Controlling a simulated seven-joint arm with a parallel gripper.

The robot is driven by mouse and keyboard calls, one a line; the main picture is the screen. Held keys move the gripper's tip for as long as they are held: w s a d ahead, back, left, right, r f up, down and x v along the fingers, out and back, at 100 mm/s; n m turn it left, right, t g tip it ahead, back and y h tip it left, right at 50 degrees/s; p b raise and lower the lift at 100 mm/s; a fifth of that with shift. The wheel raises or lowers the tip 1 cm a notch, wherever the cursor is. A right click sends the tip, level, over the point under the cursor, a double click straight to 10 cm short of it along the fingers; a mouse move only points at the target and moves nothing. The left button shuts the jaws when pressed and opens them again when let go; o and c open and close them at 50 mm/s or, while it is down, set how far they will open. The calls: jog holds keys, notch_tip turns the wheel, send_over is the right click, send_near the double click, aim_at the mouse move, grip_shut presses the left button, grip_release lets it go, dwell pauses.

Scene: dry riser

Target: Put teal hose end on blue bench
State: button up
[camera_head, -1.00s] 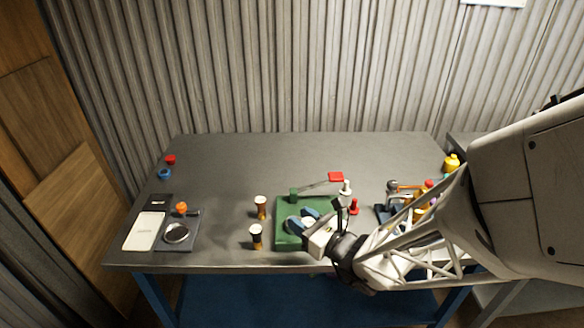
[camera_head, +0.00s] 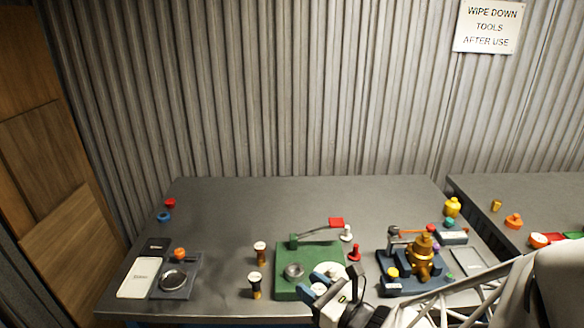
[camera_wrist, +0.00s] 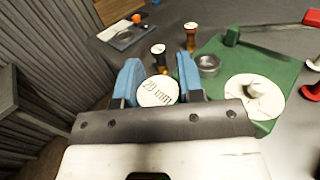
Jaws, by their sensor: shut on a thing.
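A small teal piece (camera_head: 449,223), which looks like the teal hose end, sits by a pale block at the right of the grey table. The blue bench (camera_head: 393,290) carries a brass fitting (camera_head: 424,258) and stands right of the green bench (camera_head: 290,290). My gripper (camera_head: 326,281) is over the front right of the green bench, away from the teal piece. In the wrist view its blue fingers (camera_wrist: 160,82) are shut on a round white-topped piece (camera_wrist: 157,93) marked with what reads as 20 mm. Its lower side is hidden.
The green bench holds a metal ring (camera_head: 293,271), a white disc with a knob (camera_wrist: 254,94) and a red-tipped lever (camera_head: 336,222). Two amber-and-dark cylinders (camera_head: 259,252) stand left of it. A yellow bottle (camera_head: 452,206) is at the back right. The table's back middle is clear.

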jog(key=shift+w, duration=0.1)
jog(key=w+d+r+m+t+h, duration=0.15)
jog(key=w+r, duration=0.25)
jog(key=w, duration=0.4)
jog(key=w+d+r+m+t+h, duration=0.1)
jog(key=w+d+r+h, duration=0.2)
jog(key=w, duration=0.5)
jog(key=w+d+r+m+t+h, duration=0.1)
jog(key=w+d+r+m+h, duration=0.1)
jog(key=w+d+r, duration=0.3)
jog(key=w+d+r+m+h, duration=0.2)
jog(key=w+d+r, duration=0.3)
jog(key=w+r, duration=0.8)
jog(key=w+d+r+m+t+h, duration=0.1)
jog(key=w+d+r+h, duration=0.3)
jog(key=w+r, duration=0.5)
notch_tip(320, 180, up, 4)
jog(key=shift+d+f+m+t, duration=0.1)
jog(key=shift+d+m+t, duration=0.25)
jog(key=shift+d+m, duration=0.35)
jog(key=shift+w+a, duration=0.15)
jog(key=shift+a, duration=0.05)
jog(key=a, duration=0.6)
jog(key=shift+a, duration=0.3)
